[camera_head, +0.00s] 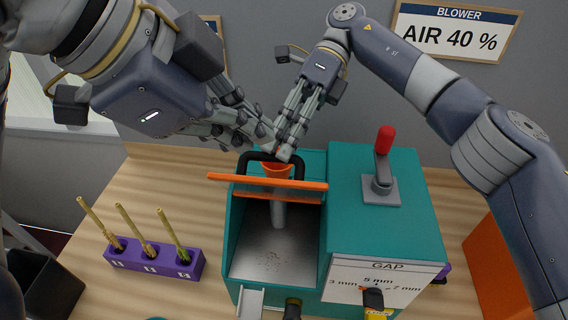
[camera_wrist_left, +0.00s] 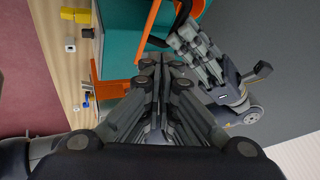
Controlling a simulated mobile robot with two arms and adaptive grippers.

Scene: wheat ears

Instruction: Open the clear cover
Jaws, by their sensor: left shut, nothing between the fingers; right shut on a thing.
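The clear cover's panel is hard to make out. An orange bar (camera_head: 250,180), which seems to be its edge, crosses the teal machine's open bin (camera_head: 245,250) at a slight tilt. A black handle (camera_head: 243,161) arches behind this bar. My right gripper (camera_head: 283,153) is shut at the top of the handle, apparently on it. My left gripper (camera_head: 258,141) is shut and empty just left of the right one, close to the handle. In the left wrist view the handle (camera_wrist_left: 183,12) shows beside the right gripper's fingers (camera_wrist_left: 178,42). The fingertips' exact contact is hidden.
An orange funnel (camera_head: 276,171) stands behind the bar, above a grey tube (camera_head: 278,214). A red-knobbed lever (camera_head: 384,140) stands on the machine's right part. A purple holder (camera_head: 155,262) with wheat ears (camera_head: 133,230) is at left. Orange things stand at the right edge.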

